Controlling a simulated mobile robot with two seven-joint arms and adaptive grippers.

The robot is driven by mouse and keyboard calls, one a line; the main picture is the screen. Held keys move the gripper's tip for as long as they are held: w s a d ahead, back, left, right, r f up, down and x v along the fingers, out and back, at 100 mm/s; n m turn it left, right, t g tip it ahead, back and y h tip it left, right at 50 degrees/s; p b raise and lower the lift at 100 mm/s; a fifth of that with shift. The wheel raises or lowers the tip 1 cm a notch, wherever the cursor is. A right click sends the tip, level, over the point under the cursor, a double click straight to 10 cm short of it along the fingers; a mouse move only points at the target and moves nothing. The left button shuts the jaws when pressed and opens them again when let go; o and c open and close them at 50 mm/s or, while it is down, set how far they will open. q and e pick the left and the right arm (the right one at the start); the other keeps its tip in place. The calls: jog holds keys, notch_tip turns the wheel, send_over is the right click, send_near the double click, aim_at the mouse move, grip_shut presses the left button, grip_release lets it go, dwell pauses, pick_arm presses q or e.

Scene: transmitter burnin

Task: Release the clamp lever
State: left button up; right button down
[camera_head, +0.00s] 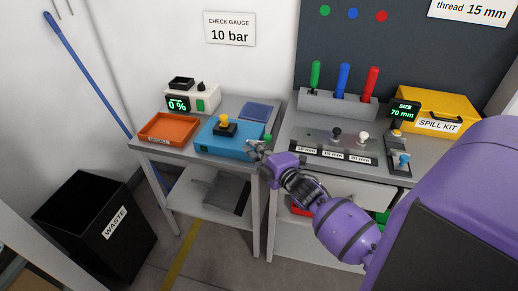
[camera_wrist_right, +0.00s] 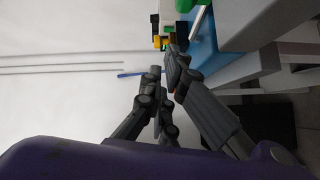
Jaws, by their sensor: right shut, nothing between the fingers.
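The blue fixture (camera_head: 222,137) sits on the left bench, with a black and yellow part (camera_head: 226,124) on top. A small green knob (camera_head: 267,138) at its right end looks like the clamp lever's handle. My right gripper (camera_head: 256,149) is right beside this knob, at the fixture's right front corner; whether it touches cannot be told. In the right wrist view my gripper fingers (camera_wrist_right: 165,72) hold nothing, and the blue fixture (camera_wrist_right: 204,45) is at the upper right. The lever's arm is mostly hidden. My left gripper is not in view.
An orange tray (camera_head: 168,128), a meter reading 0 % (camera_head: 205,93) and a dark blue pad (camera_head: 258,112) share the left bench. The right bench holds a gauge plate (camera_head: 345,148) with knobs and a yellow spill kit (camera_head: 446,106). A black waste bin (camera_head: 92,218) stands on the floor.

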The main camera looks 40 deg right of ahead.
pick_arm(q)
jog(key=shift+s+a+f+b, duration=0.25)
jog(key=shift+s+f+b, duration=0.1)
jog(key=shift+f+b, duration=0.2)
pick_arm(e)
jog(key=s, duration=1)
jog(key=shift+d+r, duration=0.25)
jog(key=shift+d, duration=0.1)
